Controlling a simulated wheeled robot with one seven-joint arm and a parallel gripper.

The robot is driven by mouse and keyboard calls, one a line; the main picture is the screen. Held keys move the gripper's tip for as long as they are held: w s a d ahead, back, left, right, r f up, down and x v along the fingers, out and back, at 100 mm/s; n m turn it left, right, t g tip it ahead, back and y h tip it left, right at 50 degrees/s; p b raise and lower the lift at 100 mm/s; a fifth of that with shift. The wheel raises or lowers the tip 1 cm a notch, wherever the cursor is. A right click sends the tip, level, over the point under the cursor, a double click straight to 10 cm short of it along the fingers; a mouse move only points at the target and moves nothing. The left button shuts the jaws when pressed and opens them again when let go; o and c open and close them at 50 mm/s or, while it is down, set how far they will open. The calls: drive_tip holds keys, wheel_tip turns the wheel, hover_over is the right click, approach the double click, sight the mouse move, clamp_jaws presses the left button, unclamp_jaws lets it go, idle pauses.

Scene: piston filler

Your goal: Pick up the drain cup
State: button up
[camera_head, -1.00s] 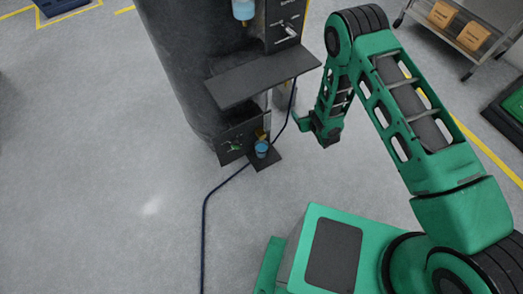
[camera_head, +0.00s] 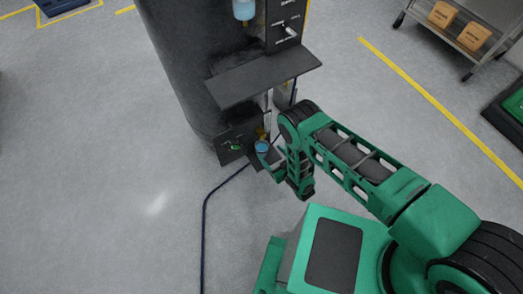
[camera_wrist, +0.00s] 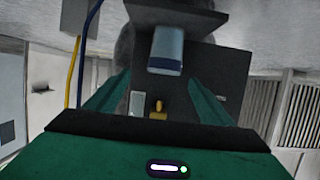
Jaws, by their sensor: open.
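The drain cup (camera_head: 262,147) is a small light-blue cup on the low black ledge (camera_head: 260,164) of the dark machine. In the wrist view, which looks upside down, the cup (camera_wrist: 166,48) is pale grey-blue with a darker blue band and sits against the ledge (camera_wrist: 175,14). My gripper (camera_head: 270,158) is at the right and near side of the cup in the head view. Its two green fingers (camera_wrist: 158,80) are spread, and the cup is ahead, roughly between their tips. Nothing is held. Whether a finger touches the cup cannot be told.
A brass valve (camera_wrist: 158,110) is close to the cup. A wide black shelf (camera_head: 262,78) juts out above it. The dark round tank (camera_head: 180,70) stands behind. A dark hose (camera_head: 204,230) runs along the floor. The floor to the left is clear.

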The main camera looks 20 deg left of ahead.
sight(265, 153)
drive_tip(key=x, duration=0.5)
drive_tip(key=shift+s+a+f, duration=0.15)
drive_tip(key=shift+s+a, duration=0.05)
drive_tip(key=shift+a, duration=0.15)
drive_tip(key=shift+w+a+f, duration=0.25)
drive_tip(key=shift+w+a, duration=0.15)
drive_tip(key=shift+a, duration=0.05)
drive_tip(key=c, duration=1.3)
drive_tip(key=shift+o, duration=0.2)
drive_tip(key=shift+r, duration=0.2)
